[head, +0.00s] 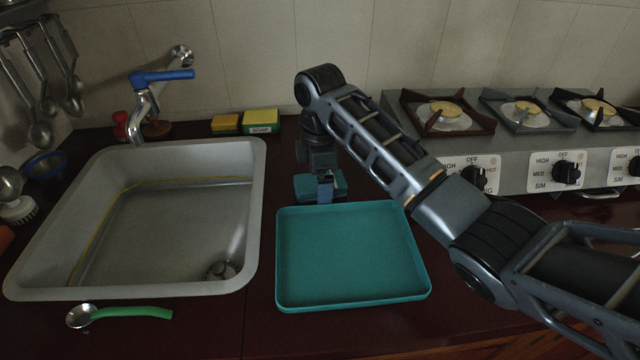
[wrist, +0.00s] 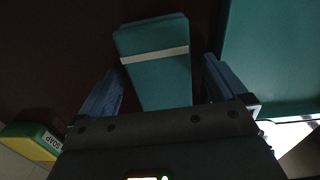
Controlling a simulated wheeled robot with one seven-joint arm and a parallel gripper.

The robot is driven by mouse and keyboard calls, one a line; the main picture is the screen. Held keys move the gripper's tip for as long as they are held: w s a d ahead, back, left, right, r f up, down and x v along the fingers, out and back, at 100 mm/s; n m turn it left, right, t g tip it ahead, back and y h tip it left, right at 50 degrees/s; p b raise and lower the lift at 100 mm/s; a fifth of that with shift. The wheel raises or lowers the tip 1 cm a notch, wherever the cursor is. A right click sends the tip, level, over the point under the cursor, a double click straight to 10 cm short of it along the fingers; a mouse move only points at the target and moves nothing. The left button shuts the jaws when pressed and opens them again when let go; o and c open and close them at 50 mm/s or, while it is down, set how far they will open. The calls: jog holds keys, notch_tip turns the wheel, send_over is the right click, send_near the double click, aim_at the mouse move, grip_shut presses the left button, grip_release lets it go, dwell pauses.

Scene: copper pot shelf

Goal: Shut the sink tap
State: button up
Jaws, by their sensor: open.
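The sink tap (head: 143,105) stands at the back left of the grey sink (head: 75,215) in the head view. Its blue lever (head: 165,76) points right, roughly level. I cannot make out a water stream below the spout. My gripper (head: 322,192) is well to the right of the tap, pointing down behind the teal tray. In the wrist view my gripper (wrist: 161,68) is open, with its fingers on either side of a teal block with a pale band (wrist: 155,70). Gaps show between the fingers and the block. Its height above the block is unclear.
Yellow and green soap blocks (head: 260,121) lie behind the sink, between tap and gripper. The empty teal tray (head: 352,255) is in front of my gripper. A stove (head: 500,150) stands right. Utensils (head: 50,85) hang left. A green-handled spoon (head: 125,313) lies in front.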

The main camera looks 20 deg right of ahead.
jog(key=shift+c, duration=0.3)
jog(key=c, duration=1.1)
jog(key=shift+r, duration=0.45)
notch_tip(320, 180, up, 3)
jog(key=shift+w+r, duration=0.1)
jog(key=s+d+r+p, duration=0.5)
jog(key=s+d+r, duration=0.2)
jog(key=d, duration=0.2)
jog(key=shift+s+p, duration=0.2)
jog(key=shift+p, duration=0.15)
